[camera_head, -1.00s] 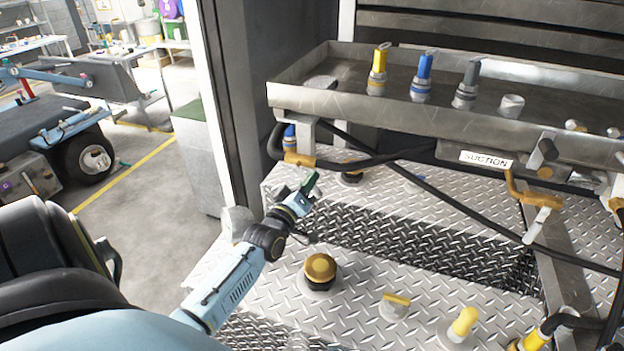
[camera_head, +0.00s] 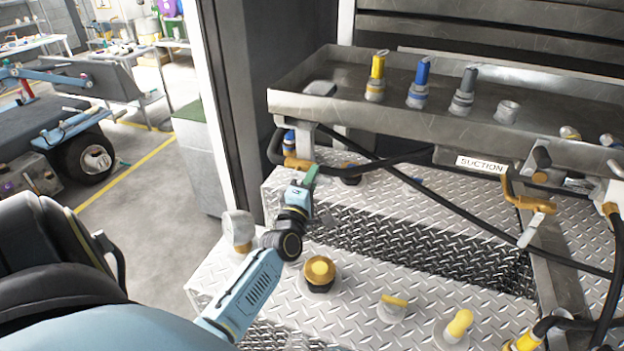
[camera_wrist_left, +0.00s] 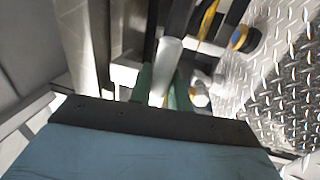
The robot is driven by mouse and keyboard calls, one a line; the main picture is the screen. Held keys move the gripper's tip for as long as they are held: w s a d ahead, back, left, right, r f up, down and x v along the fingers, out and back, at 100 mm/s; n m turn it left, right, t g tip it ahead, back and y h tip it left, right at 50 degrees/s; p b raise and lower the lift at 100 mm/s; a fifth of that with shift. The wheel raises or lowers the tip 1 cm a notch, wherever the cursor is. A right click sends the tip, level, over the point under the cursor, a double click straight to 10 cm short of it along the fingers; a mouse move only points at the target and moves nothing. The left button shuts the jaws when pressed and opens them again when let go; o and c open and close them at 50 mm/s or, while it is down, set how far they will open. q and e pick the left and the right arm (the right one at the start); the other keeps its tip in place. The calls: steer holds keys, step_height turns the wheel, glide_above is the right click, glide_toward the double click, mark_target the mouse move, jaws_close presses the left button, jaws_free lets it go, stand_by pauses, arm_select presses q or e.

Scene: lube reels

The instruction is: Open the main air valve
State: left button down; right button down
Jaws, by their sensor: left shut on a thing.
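My left gripper (camera_head: 311,175) reaches up beside the brass-coloured valve (camera_head: 297,163) on the black pipe under the left end of the metal tray. In the left wrist view its green fingers (camera_wrist_left: 163,82) are shut on a pale grey cylindrical bar (camera_wrist_left: 170,56), which looks like a valve lever. The bar stands between the fingers and runs upward in that view. Its far end and the valve body behind it are hard to make out. My right gripper is out of view.
A metal tray (camera_head: 400,115) with several coloured couplings overhangs the area. Black hoses cross below it, near a SUCTION label (camera_head: 481,164). A brass knob (camera_head: 320,272) and yellow-capped fittings (camera_head: 459,325) stand on the tread-plate deck. Open floor (camera_head: 150,215) lies left.

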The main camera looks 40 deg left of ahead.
arm_select(q)
steer(key=shift+r+n, duration=0.15)
steer(key=shift+n, duration=0.15)
steer(key=c, duration=1.4)
jaws_free()
steer(key=shift+o, duration=0.2)
steer(key=shift+s+d+f, duration=0.2)
steer(key=shift+s+f, duration=0.05)
steer(key=shift+s, duration=0.2)
steer(key=b+v, duration=0.1)
steer(key=v, duration=1.1)
steer(key=shift+s+b, duration=0.2)
steer(key=shift+b, duration=0.2)
steer(key=shift+d+r, duration=0.1)
